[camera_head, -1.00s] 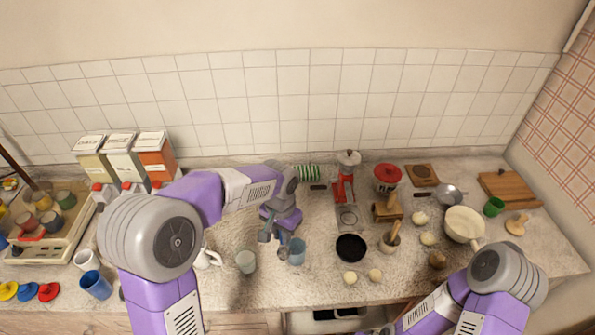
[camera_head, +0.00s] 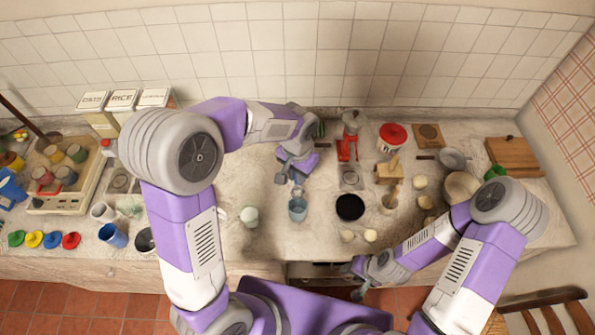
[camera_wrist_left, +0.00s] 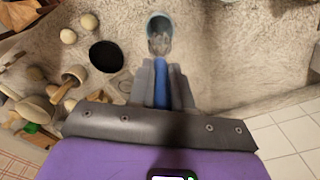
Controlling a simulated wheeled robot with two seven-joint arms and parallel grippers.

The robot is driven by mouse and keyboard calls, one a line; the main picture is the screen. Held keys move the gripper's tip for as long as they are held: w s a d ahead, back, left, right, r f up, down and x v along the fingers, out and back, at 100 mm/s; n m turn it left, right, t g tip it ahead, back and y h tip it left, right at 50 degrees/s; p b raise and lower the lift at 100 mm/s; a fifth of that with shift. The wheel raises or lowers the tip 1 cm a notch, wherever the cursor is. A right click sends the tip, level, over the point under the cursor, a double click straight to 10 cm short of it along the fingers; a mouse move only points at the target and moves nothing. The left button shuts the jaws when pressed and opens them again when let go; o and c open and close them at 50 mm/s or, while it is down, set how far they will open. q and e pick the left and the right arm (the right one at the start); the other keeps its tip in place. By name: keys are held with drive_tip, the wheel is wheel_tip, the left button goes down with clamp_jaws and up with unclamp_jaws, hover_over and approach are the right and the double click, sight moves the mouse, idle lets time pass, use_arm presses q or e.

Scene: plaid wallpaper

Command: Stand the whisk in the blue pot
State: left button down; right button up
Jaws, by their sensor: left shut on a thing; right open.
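The blue pot (camera_head: 297,213) stands upright on the counter's front part, left of a black pan. It also shows at the top of the left wrist view (camera_wrist_left: 153,20). My left gripper (camera_head: 287,180) is just behind the pot. In the left wrist view my left gripper (camera_wrist_left: 161,78) is shut on the blue handle of the whisk (camera_wrist_left: 161,92). The whisk's wire end points to the pot and overlaps its opening; I cannot tell whether it is inside or above. My right gripper (camera_head: 363,284) is open and empty, low in front of the counter.
The black pan (camera_head: 350,207) and a mortar with pestle (camera_head: 390,202) stand right of the pot. Bare counter lies left of the left gripper.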

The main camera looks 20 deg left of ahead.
sight(297, 192)
use_arm(q)
drive_tip(key=shift+f+b, duration=3.95)
drive_tip(key=shift+f, duration=1.25)
drive_tip(key=c, duration=1)
unclamp_jaws()
drive_tip(key=shift+r, duration=0.15)
wheel_tip(297, 192, up, 7)
drive_tip(key=shift+r, duration=0.2)
